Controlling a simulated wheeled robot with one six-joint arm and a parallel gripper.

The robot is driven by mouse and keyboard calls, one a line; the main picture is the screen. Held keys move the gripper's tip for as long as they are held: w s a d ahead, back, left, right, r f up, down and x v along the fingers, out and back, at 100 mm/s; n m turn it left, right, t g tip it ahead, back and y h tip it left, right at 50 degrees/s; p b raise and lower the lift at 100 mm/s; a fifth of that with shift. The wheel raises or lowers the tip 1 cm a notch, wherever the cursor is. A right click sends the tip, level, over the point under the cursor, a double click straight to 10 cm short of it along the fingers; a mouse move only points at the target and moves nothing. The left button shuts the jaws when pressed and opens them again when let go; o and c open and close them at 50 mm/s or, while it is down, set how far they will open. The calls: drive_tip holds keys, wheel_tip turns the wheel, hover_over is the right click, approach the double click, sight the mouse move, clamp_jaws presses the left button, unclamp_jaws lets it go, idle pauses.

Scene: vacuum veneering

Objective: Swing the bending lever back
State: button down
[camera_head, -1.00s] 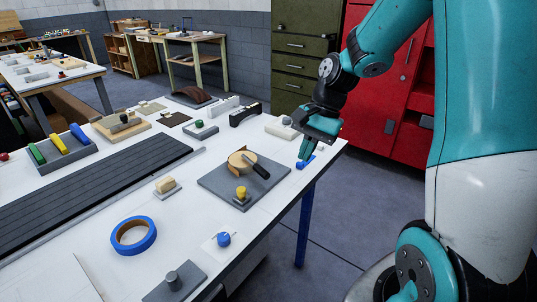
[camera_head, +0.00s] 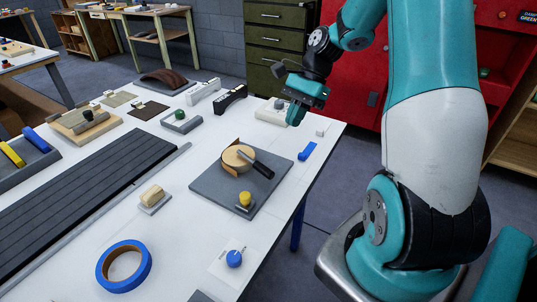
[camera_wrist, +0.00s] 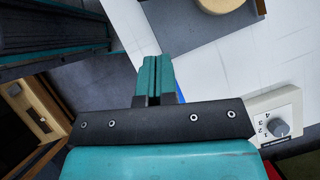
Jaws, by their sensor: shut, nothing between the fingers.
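In the wrist view, part of the plate (camera_wrist: 187,32) and the round form (camera_wrist: 220,4) show at the top; the lever is out of that view. My gripper (camera_head: 294,119) is shut and empty, beyond and to the right of the lever, apart from it. Its closed fingers also show in the wrist view (camera_wrist: 155,75).
A control box with a grey knob (camera_wrist: 278,127) is close to my gripper. A blue piece (camera_head: 307,151) and a small white block (camera_head: 320,131) lie near the table's right edge. Blue tape (camera_head: 104,277), a blue knob (camera_head: 234,258) and a wooden block (camera_head: 152,195) lie nearer.

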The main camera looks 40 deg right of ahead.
sight(254, 163)
drive_tip(key=x, duration=0.7)
drive_tip(key=shift+a+f, duration=0.2)
drive_tip(key=shift+s+a+f+p, duration=0.1)
drive_tip(key=shift+a+f+p, duration=0.15)
drive_tip(key=shift+a, duration=0.3)
drive_tip(key=shift+s+a+f+p, duration=0.1)
drive_tip(key=shift+a+f, duration=0.2)
drive_tip(key=shift+a, duration=0.3)
drive_tip(key=shift+a+f, duration=0.4)
drive_tip(key=shift+a, duration=0.2)
